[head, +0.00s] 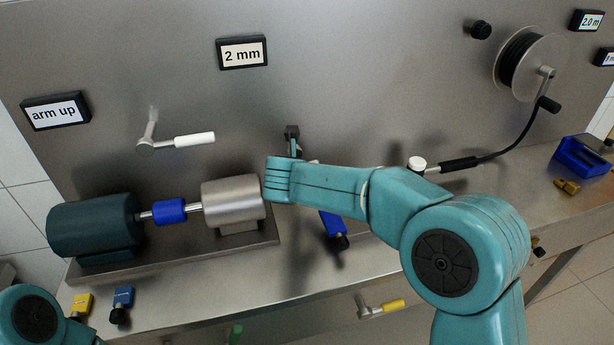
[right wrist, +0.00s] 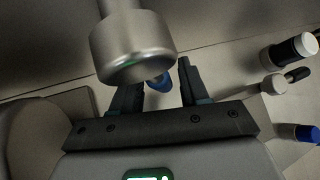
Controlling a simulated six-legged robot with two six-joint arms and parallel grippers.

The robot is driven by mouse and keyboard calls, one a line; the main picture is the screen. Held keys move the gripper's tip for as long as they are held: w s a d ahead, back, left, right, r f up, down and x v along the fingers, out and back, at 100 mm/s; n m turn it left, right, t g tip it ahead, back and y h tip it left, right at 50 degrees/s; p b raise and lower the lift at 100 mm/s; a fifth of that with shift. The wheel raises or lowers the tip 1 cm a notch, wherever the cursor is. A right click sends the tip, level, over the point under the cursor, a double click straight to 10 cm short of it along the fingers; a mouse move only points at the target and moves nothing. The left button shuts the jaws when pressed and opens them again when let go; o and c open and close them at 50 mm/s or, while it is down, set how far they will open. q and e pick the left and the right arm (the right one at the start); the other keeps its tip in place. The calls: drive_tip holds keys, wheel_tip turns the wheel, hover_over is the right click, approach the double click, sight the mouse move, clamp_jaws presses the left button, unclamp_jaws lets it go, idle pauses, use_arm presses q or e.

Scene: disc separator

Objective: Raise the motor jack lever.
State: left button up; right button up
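Several levers are in the head view, and I cannot tell for sure which is the motor jack lever. A white-handled lever (head: 194,140) sits on the steel panel above the motor (head: 95,228), its handle roughly level. A yellow-handled lever (head: 392,305) is on the bench front, also roughly level. A blue handle with a black knob (head: 334,226) hangs down behind my right arm. My right gripper (right wrist: 158,88) is open in the right wrist view. A blue rounded tip (right wrist: 159,82) shows beyond its fingers, and a metal cylinder (right wrist: 132,50) partly covers that view. My left gripper is out of view.
A blue coupling (head: 170,211) and steel cylinder (head: 232,200) stand in line with the motor. Displays read "arm up" (head: 56,111) and "2 mm" (head: 242,52). A reel (head: 528,66) is at upper right. Yellow (head: 82,304) and blue (head: 123,297) small parts lie at the front left edge.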

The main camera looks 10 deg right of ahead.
drive_tip(key=shift+r, duration=0.1)
drive_tip(key=v, duration=1.6)
drive_tip(key=shift+p, duration=0.35)
drive_tip(key=shift+s+a, duration=0.1)
